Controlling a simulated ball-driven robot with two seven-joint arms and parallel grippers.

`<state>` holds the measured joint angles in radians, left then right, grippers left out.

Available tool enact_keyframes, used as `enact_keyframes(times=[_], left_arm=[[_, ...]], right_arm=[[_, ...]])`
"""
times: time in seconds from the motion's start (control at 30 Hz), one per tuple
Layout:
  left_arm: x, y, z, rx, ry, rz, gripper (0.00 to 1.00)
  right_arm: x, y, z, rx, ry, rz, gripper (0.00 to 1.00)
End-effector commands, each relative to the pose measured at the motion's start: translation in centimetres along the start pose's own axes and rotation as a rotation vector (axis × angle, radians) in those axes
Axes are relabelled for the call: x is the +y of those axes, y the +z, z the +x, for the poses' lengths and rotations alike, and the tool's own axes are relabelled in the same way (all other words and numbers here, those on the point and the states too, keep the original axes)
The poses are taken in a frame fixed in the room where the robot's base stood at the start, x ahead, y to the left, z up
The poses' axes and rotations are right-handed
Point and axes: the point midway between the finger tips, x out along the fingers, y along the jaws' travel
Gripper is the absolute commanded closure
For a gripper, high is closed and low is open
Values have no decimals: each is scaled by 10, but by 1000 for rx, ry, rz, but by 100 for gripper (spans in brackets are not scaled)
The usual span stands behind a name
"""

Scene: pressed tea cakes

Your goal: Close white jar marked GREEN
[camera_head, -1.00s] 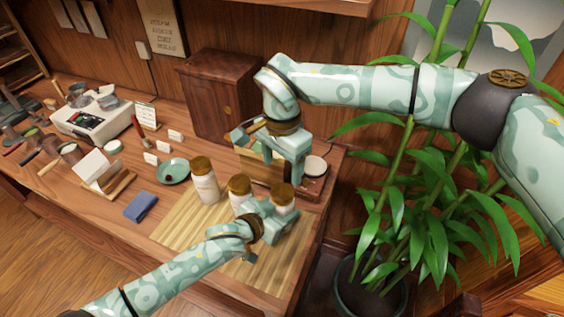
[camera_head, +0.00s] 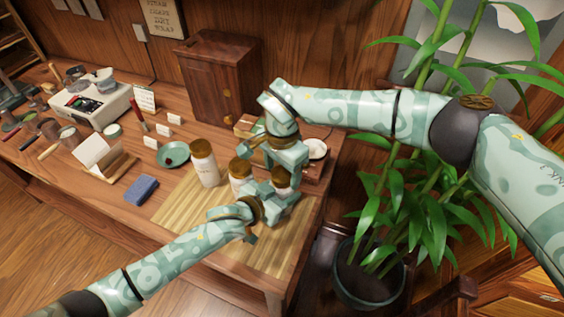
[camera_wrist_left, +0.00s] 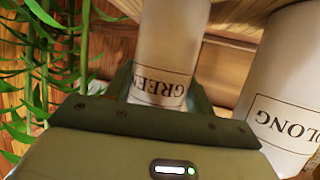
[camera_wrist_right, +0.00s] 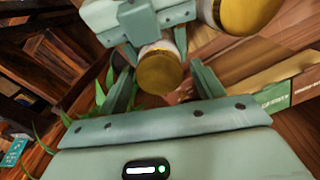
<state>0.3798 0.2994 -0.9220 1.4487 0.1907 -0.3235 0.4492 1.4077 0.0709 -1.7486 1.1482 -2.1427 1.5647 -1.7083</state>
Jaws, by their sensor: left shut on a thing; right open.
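The white jar marked GREEN (camera_wrist_left: 160,60) stands at the right end of a row of three jars. Its label shows upside down in the left wrist view. My left gripper (camera_head: 276,203) is shut around its body. A gold-brown lid (camera_wrist_right: 158,68) sits on its top; I cannot tell how tight it is. My right gripper (camera_wrist_right: 160,88) is open, with the lid between its spread fingers in the right wrist view. In the head view my right gripper (camera_head: 287,165) is right above this jar and partly hides it.
The OOLONG jar (camera_wrist_left: 283,85) stands close beside the GREEN jar. Another lidded white jar (camera_head: 204,168) is further left on the bamboo mat (camera_head: 180,218). A green dish (camera_head: 173,155), a blue cloth (camera_head: 141,190) and a wooden cabinet (camera_head: 216,85) are nearby. A potted plant (camera_head: 370,275) is at the right.

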Motion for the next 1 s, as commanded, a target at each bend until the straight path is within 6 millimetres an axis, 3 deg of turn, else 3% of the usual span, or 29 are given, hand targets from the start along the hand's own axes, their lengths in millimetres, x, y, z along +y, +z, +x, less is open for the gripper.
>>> enact_keyframes(times=[0.2, 0.37, 0.4, 0.63, 0.9, 1.0], left_arm=[[0, 0, 0, 0, 0, 0, 100], [0, 0, 0, 0, 0, 0, 100], [0, 0, 0, 0, 0, 0, 100], [0, 0, 0, 0, 1, 1, 100], [1, 0, 0, 0, 1, 1, 100], [1, 0, 0, 0, 1, 1, 100]], right_arm=[[0, 0, 0, 0, 0, 0, 33], [0, 0, 0, 0, 0, 0, 75], [0, 0, 0, 0, 0, 0, 79], [0, 0, 0, 1, -1, 61, 79], [-1, -1, 0, 1, -2, 644, 79], [-1, -1, 0, 1, -2, 790, 79]])
